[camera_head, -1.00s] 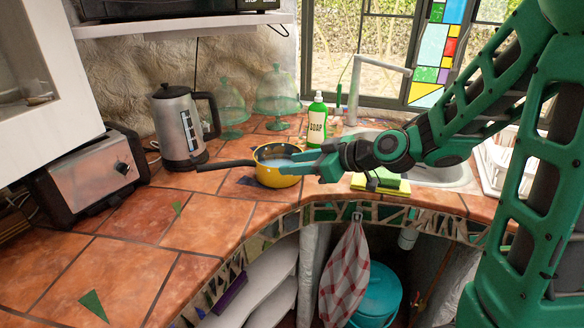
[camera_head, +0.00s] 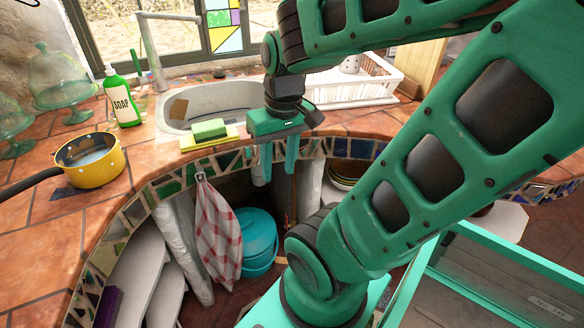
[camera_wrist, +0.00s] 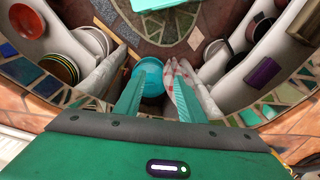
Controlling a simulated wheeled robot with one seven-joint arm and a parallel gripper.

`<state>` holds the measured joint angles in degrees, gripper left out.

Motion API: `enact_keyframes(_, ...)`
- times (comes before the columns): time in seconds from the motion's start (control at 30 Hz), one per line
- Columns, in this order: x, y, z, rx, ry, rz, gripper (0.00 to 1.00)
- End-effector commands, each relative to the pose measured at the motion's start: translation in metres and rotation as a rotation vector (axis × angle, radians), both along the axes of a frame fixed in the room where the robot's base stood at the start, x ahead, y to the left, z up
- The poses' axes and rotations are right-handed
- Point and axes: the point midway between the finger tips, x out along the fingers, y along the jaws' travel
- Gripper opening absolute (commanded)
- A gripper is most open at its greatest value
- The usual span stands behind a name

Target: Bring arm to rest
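My gripper (camera_head: 276,172) hangs with its fingers pointing down just in front of the counter's mosaic edge, by the sink. Its two fingers stand apart with nothing between them, as the wrist view (camera_wrist: 159,80) also shows. My arm is folded in at the right of the head view. The yellow pan (camera_head: 92,162) stands upright on the tiled counter (camera_head: 35,225) at the left, well apart from my gripper. Something pale shows inside the pan.
The sink (camera_head: 178,110) has a green sponge (camera_head: 209,129) at its front edge. A soap bottle (camera_head: 123,98) and glass domes (camera_head: 60,78) stand at the left. A white dish rack (camera_head: 352,85) is behind my arm. A checked towel (camera_head: 217,235) and teal bucket (camera_head: 259,240) are below the counter.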

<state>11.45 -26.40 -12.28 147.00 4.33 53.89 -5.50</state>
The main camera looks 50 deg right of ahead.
Motion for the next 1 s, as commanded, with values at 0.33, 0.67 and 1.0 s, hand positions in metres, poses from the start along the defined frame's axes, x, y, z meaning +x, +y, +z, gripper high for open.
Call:
enact_keyframes(0.33, -0.044, -0.010, 0.007, 0.004, 0.094, -0.197, 0.36)
enact_keyframes(0.67, -0.043, -0.010, 0.007, 0.005, 0.093, -0.193, 0.36)
enact_keyframes(1.0, -0.043, -0.010, 0.007, 0.005, 0.093, -0.193, 0.36)
